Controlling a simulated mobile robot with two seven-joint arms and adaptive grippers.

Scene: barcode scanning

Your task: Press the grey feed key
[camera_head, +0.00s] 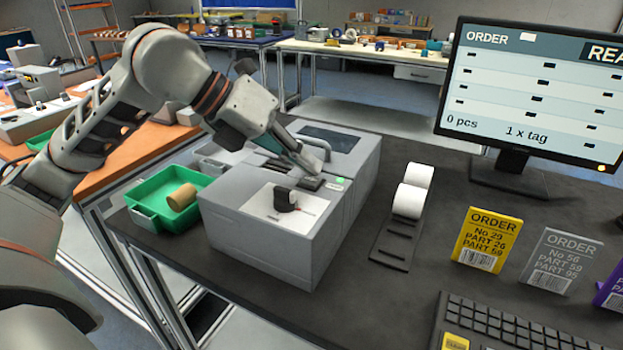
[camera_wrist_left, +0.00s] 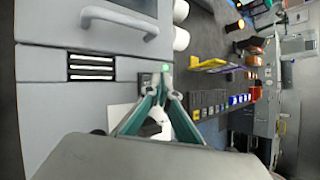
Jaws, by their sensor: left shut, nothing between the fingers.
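The label printer (camera_head: 255,240) is a grey box on the dark table, with a handle and a dark window on its lid. The grey feed key (camera_head: 309,184) sits on its top, left of a small green light (camera_head: 340,183). My left gripper (camera_head: 312,171) is shut and empty, its tips pointing down at the key. In the left wrist view the teal fingers (camera_wrist_left: 160,88) come together right beside the key (camera_wrist_left: 146,79) and the green light (camera_wrist_left: 166,69). I cannot tell whether the tips touch the key. My right gripper is not in view.
A green tray (camera_head: 151,205) with a brown roll (camera_head: 182,197) stands left of the printer. White label rolls (camera_head: 409,201) on a black holder stand to its right. Order cards (camera_head: 480,240), a keyboard (camera_head: 500,330) and a monitor (camera_head: 540,90) reading "0 pcs" are further right.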

